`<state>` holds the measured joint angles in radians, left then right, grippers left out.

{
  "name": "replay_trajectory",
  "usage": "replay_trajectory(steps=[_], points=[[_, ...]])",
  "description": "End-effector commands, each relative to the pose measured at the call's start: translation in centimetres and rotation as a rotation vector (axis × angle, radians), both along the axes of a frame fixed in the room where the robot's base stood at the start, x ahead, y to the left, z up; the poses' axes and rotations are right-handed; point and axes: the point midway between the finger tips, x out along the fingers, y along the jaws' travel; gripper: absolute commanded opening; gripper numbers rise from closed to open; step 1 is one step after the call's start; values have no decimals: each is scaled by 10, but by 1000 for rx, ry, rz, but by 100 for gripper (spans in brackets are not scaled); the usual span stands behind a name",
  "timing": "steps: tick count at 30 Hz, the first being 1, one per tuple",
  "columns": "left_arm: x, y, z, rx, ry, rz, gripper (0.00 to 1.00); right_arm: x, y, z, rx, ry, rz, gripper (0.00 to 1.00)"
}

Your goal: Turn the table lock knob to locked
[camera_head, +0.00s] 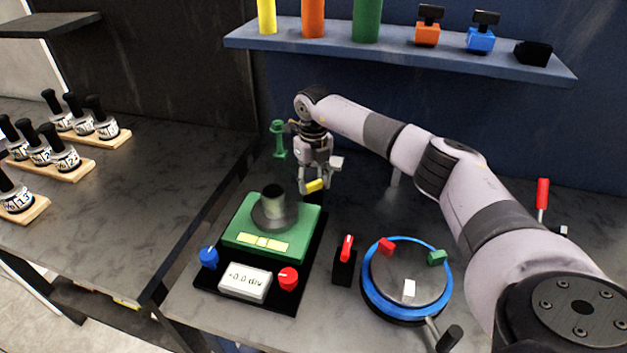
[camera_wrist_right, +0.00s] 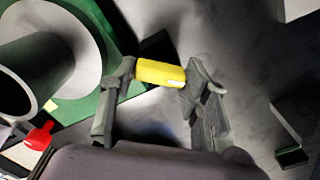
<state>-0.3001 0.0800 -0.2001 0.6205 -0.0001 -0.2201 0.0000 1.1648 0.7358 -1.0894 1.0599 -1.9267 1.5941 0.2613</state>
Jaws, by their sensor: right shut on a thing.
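A yellow knob (camera_head: 315,185), which looks like the table lock knob, sits by the back right corner of the green tilting table (camera_head: 312,222). It also shows in the right wrist view (camera_wrist_right: 160,73) as a short yellow bar. My right gripper (camera_head: 314,186) points down at it and is shut on it, one finger on either side. The wrist view shows the gripper (camera_wrist_right: 158,78) with the bar between its fingertips. No lock marking is readable. A grey cylinder on a round base (camera_head: 273,205) stands on the table. My left gripper is not in view.
A blue knob (camera_head: 208,257), a red knob (camera_head: 288,278) and a display reading +0.0 div (camera_head: 245,283) are at the table's front. A red lever (camera_head: 346,248) and a blue-rimmed disc (camera_head: 367,290) stand to the right. A shelf (camera_head: 400,58) is behind.

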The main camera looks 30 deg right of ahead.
Motion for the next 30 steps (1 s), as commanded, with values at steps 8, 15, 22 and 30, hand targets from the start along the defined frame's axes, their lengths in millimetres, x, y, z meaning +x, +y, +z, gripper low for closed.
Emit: replay_trajectory(steps=[8,15,22,30], points=[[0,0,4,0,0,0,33,1,-1,2,0,-2,-263,15],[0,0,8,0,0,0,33,1,-1,2,0,-2,-487,15],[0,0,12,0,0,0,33,1,-1,2,0,-3,-669,15],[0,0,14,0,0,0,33,1,-1,2,1,-3,-807,15]])
